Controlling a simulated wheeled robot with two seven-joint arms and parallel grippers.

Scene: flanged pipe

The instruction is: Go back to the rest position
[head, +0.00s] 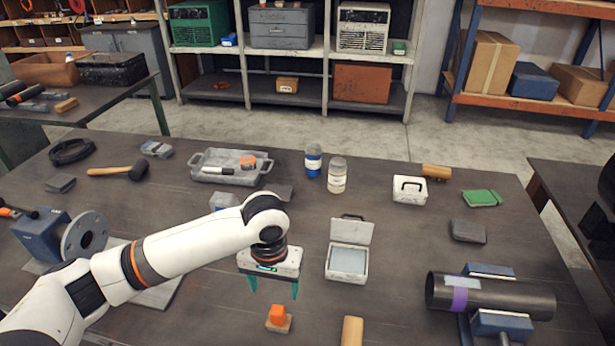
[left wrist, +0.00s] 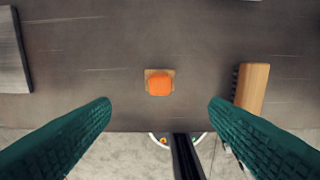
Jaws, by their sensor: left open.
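My left gripper (head: 273,288) is open and empty above the front middle of the table (head: 390,215). Its green fingers are spread wide and point down; they also frame the left wrist view (left wrist: 160,105). Below the gripper, a small orange piece on a wooden base (head: 278,319) stands on the table near its front edge. In the left wrist view the orange piece (left wrist: 160,85) lies between and beyond the fingertips, with a gap on each side. The right gripper is not in view.
An open white case (head: 347,262) stands right of the gripper. A wooden-backed brush (left wrist: 252,88) lies near the front edge. A dark pipe (head: 500,297) with a purple band rests on blue supports. A flange (head: 84,237) is at the left. Bare table lies around the gripper.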

